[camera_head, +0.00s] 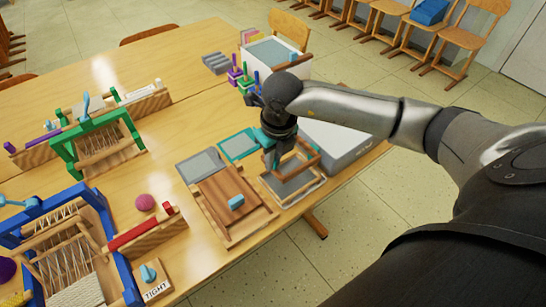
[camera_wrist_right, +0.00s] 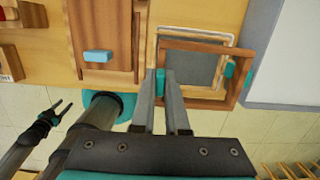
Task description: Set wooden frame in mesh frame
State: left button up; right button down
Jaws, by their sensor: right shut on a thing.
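The wooden frame (camera_head: 309,149), a brown rectangle with teal tabs, is gripped at one side by my right gripper (camera_head: 275,148). In the right wrist view, the gripper's fingers (camera_wrist_right: 164,78) are shut at a teal tab of the wooden frame (camera_wrist_right: 198,46). The mesh frame (camera_head: 306,193), a pale rim around grey mesh, lies on the table below it. In the wrist view, the wooden frame overlaps the mesh frame (camera_wrist_right: 190,34) but sits offset and tilted. The gap between them is hard to judge. My left gripper (camera_wrist_right: 60,108) shows small in the wrist view, fingers apart.
A wooden board with a blue handle (camera_head: 214,194) lies left of the mesh frame. A large grey-white tray (camera_head: 338,142) stands close on the right. Grey and teal flat screens (camera_head: 200,166) lie behind the board. Looms (camera_head: 95,146) fill the left side.

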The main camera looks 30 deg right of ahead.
aim_at(273, 172)
jog(key=shift+f+b, duration=0.95)
jog(key=shift+f, duration=0.55)
jog(key=shift+f, duration=0.25)
jog(key=shift+f+b, duration=0.5)
jog(key=shift+b, duration=0.15)
jog(key=shift+f, duration=0.1)
dwell(0.4)
jog(key=shift+f+b, duration=0.65)
jog(key=shift+f, duration=0.05)
jog(key=shift+f+b, duration=0.5)
jog(key=shift+f, duration=0.1)
dwell(0.7)
dwell(0.4)
jog(key=c, duration=0.8)
grip_release()
jog(key=shift+c, duration=0.2)
